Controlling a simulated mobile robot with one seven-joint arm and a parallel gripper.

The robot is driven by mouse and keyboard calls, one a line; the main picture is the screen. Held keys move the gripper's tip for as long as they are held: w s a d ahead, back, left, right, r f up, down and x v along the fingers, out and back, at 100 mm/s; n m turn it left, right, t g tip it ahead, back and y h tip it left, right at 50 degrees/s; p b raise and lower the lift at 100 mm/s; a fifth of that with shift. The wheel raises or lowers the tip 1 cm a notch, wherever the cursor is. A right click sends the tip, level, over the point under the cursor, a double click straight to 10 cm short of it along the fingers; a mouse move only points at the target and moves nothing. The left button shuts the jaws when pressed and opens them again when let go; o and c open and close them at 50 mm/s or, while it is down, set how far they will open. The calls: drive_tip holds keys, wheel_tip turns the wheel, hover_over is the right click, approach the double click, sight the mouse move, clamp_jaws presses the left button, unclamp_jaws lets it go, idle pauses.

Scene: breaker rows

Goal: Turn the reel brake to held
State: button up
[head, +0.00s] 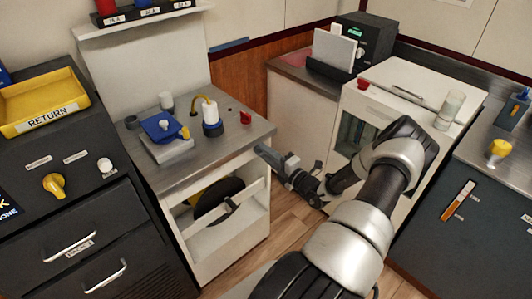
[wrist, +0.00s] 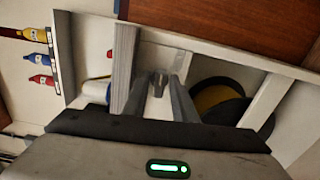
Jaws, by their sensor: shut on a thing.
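The reel cabinet (head: 233,160) stands left of my arm in the head view, with a black and yellow reel (head: 212,198) inside its open front. A pale bar crosses in front of the reel. The reel also shows at the right in the wrist view (wrist: 222,97). My gripper (head: 264,154) is at the cabinet's upper right front corner. In the wrist view its fingers are shut on a small dark piece (wrist: 158,78), which seems to be the reel brake. The fingers mostly hide it, so I cannot tell its setting.
On the cabinet top stand a blue item (head: 163,128), a white and blue container (head: 211,118) and a red knob (head: 246,118). A dark drawer unit (head: 85,215) with a yellow return tray (head: 40,103) is at left. A white cabinet (head: 420,85) is at right. Wood floor lies between.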

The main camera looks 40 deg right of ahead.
drive_tip(key=shift+f+m, duration=0.1)
drive_tip(key=shift+m, duration=0.4)
drive_tip(key=o, duration=0.7)
drive_tip(key=shift+o, duration=0.2)
drive_tip(key=shift+s, duration=0.1)
drive_tip(key=s+d+p, duration=0.1)
drive_tip(key=s, duration=1.6)
drive_tip(key=shift+s+d, duration=0.15)
drive_tip(key=shift+d, duration=0.05)
